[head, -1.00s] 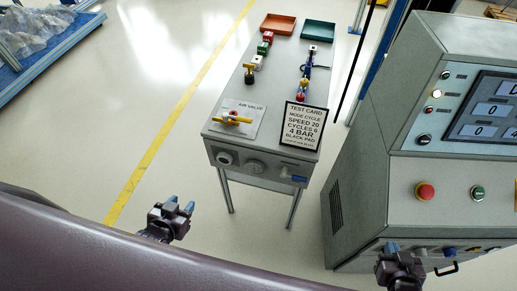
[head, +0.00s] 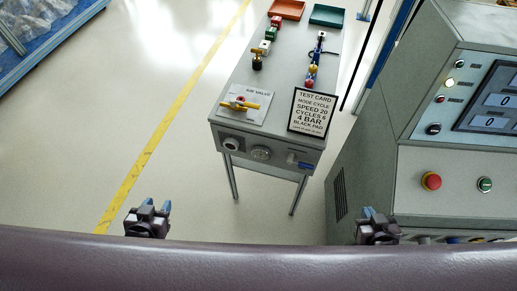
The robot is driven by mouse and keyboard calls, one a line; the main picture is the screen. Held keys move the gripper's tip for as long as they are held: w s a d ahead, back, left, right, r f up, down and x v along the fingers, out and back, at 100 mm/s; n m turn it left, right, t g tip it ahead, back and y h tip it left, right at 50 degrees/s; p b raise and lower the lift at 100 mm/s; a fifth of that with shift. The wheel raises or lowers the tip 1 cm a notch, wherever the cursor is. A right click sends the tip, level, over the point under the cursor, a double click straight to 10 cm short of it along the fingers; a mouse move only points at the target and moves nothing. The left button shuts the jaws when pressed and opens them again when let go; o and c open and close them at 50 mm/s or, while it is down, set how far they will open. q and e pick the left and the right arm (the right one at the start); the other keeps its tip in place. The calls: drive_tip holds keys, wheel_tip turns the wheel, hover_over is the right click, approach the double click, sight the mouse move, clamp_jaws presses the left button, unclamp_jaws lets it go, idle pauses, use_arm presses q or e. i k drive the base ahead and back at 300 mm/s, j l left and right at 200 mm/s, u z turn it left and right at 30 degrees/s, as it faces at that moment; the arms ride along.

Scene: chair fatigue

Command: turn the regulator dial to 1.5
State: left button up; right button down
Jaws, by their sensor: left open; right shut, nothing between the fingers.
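The small grey table's front panel (head: 285,163) carries two round fittings: a knob-like one (head: 232,144) at the left and a wider, gauge-like disc (head: 260,153) beside it. I cannot tell for sure which is the regulator dial, and any scale marks are too small to read. My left gripper (head: 154,206) is open and empty over the floor, below and left of the panel in the head view. My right gripper (head: 368,211) is shut and empty, below and right of the panel, by the machine's lower left side. Neither gripper touches the table.
On the table top are a yellow-handled air valve (head: 240,104), a test card (head: 313,110), several small coloured parts, an orange tray (head: 287,9) and a green tray (head: 327,15). A grey console (head: 410,170) with a red button (head: 431,181) stands at right. Floor is clear left of the table.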

sight(231, 144)
drive_tip(key=j+z, duration=0.1)
drive_tip(key=j, duration=0.3)
drive_tip(key=k+j, duration=0.1)
drive_tip(key=j, duration=0.3)
drive_tip(key=k+j+z, duration=0.15)
drive_tip(key=j, duration=0.7)
drive_tip(key=k+j+z, duration=0.15)
drive_tip(key=j, duration=0.25)
drive_tip(key=j+z, duration=0.1)
drive_tip(key=j, duration=0.3)
drive_tip(key=k+j, duration=0.2)
drive_tip(key=j, duration=0.15)
drive_tip(key=j+z, duration=0.05)
